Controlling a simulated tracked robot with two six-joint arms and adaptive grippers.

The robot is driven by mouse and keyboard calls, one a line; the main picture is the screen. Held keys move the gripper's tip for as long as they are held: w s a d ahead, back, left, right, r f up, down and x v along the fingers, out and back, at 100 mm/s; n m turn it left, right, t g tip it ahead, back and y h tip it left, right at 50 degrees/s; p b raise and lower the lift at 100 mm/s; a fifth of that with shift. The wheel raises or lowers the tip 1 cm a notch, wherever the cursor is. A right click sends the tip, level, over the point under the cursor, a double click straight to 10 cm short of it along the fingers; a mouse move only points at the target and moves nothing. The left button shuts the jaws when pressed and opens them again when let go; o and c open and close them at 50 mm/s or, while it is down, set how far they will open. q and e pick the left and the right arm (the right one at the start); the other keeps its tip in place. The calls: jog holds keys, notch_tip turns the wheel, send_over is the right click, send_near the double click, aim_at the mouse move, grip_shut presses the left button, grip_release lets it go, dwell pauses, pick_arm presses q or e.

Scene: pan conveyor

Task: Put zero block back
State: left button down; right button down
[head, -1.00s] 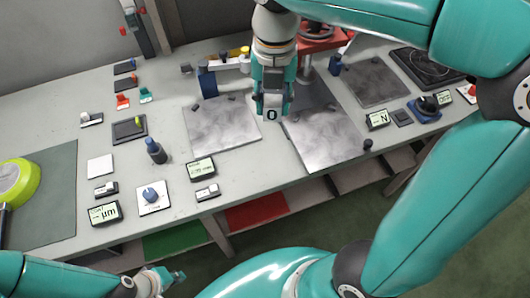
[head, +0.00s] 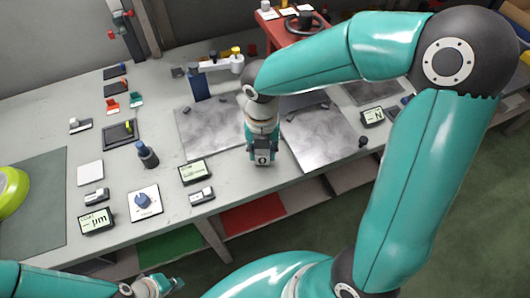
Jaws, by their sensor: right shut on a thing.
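The zero block (head: 262,160), a small grey block with a dark 0 on its light face, shows at the tip of my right gripper (head: 262,152). My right gripper is shut on it and points down near the front edge of the workbench, between the grey metal plates and the small display boxes. I cannot tell whether the block touches the bench top. My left gripper (head: 166,284) is low at the bottom left, in front of the bench and away from the block; its fingers are too small and cut off to judge.
Metal plates (head: 208,132) lie behind and beside my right gripper. A dark knob (head: 362,141) stands to the right. Bare bench lies around the gripper.

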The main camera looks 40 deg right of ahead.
jog(key=shift+f, duration=1)
jog(key=shift+f, duration=0.1)
jog(key=c, duration=0.7)
grip_release()
notch_tip(320, 180, up, 12)
jog(key=shift+r+p, duration=0.15)
jog(key=shift+p, duration=0.45)
